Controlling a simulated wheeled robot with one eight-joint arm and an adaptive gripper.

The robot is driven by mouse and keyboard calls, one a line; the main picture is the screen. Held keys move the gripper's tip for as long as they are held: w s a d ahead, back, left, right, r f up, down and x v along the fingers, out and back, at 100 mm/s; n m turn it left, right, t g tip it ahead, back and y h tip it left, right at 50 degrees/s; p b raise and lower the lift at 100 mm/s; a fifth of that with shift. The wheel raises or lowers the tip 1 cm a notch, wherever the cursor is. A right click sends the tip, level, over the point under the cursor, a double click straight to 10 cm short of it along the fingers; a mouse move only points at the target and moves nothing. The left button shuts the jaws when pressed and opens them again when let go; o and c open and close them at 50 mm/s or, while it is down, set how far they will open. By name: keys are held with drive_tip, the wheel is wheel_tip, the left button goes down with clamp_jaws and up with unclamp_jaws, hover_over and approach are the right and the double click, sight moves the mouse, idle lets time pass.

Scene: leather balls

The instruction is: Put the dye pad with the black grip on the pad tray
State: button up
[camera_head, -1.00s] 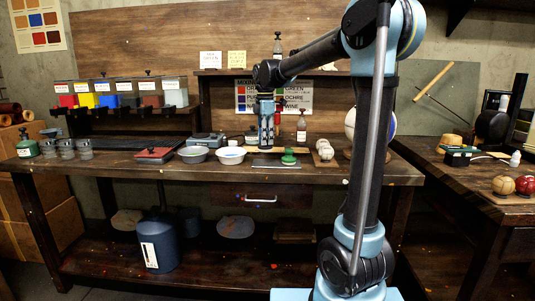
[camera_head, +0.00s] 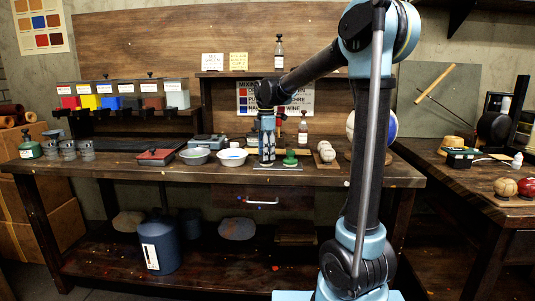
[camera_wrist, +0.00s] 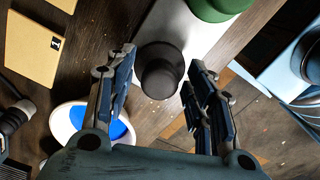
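The dye pad with the black grip (camera_wrist: 160,72) shows in the wrist view as a round black knob, overlapping the edge of a flat pale grey plate that looks like the pad tray (camera_wrist: 205,30). My gripper (camera_wrist: 162,62) is open, with one finger on each side of the black grip and small gaps showing. In the head view my gripper (camera_head: 267,160) is low at the bench top and hides the black-gripped pad. The tray's front edge (camera_head: 278,168) shows below it. A green-gripped pad (camera_head: 290,158) stands right of my gripper, also at the wrist view's top (camera_wrist: 217,5).
A white bowl with blue dye (camera_head: 232,158) stands close left of my gripper, also in the wrist view (camera_wrist: 62,122). A grey bowl (camera_head: 195,156) is further left. Pale balls (camera_head: 326,153) stand to the right. A small bottle (camera_head: 302,132) stands behind.

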wheel_tip(320, 180, up, 12)
idle(0.7)
drive_tip(key=s+d+f+m+t, duration=0.1)
drive_tip(key=s+d+f+m, duration=0.4)
drive_tip(key=s+d, duration=0.3)
drive_tip(key=s+d+f+m, duration=0.5)
drive_tip(key=s+d, duration=0.2)
drive_tip(key=s, duration=0.1)
drive_tip(key=s+d+f+m, duration=0.4)
drive_tip(key=s+f+m, duration=0.1)
drive_tip(key=s+f, duration=0.3)
drive_tip(key=s+d+f+m+t, duration=0.1)
drive_tip(key=s+d+f+m, duration=0.3)
drive_tip(key=f, duration=0.6)
drive_tip(key=s+m, duration=0.2)
drive_tip(key=s, duration=0.1)
drive_tip(key=shift+s+f, duration=0.25)
drive_tip(key=shift+s, duration=0.15)
